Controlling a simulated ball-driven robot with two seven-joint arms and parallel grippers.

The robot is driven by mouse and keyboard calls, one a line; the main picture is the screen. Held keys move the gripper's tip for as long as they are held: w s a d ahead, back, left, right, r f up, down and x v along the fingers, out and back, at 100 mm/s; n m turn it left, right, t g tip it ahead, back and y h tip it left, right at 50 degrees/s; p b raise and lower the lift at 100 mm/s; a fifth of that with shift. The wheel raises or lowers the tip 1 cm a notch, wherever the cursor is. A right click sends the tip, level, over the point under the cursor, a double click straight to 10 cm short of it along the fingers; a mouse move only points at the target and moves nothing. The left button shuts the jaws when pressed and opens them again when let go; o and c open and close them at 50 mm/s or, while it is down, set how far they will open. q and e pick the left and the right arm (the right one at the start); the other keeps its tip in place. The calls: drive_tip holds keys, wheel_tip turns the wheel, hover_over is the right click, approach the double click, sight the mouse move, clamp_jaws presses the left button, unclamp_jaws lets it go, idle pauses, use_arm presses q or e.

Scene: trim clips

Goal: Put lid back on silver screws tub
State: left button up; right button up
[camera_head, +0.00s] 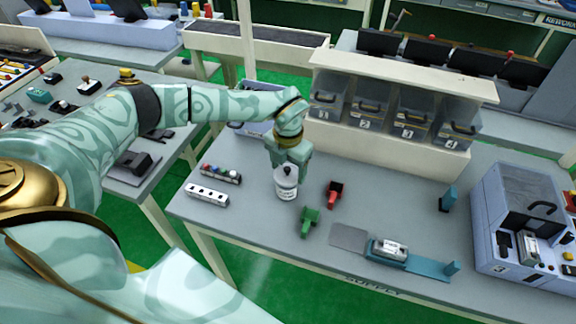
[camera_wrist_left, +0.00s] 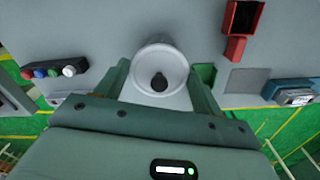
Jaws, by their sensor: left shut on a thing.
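The white screws tub (camera_head: 286,194) stands upright on the grey table in the head view, with dark print on its side. A pale round lid (camera_wrist_left: 160,61) with a black knob (camera_wrist_left: 159,82) is over the tub's top. My left gripper (camera_head: 290,162) comes down on it from behind, and its green fingers flank the lid, shut on it. I cannot tell whether the lid is seated or slightly above the rim. The tub's contents are hidden. My right gripper is not in view.
A green scoop-shaped part (camera_head: 309,221) and a red one (camera_head: 334,193) lie close right of the tub. A button strip (camera_head: 221,174) and a white socket bar (camera_head: 207,195) lie left. Numbered bins (camera_head: 368,108) stand behind. A blue fixture (camera_head: 389,250) is front right.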

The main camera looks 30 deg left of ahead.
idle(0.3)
use_arm(q)
drive_tip(key=o, duration=1.2)
drive_tip(key=shift+c, duration=0.2)
drive_tip(key=shift+r, duration=0.1)
wheel_tip(320, 180, up, 7)
drive_tip(key=p, duration=0.6)
clamp_jaws()
idle(0.5)
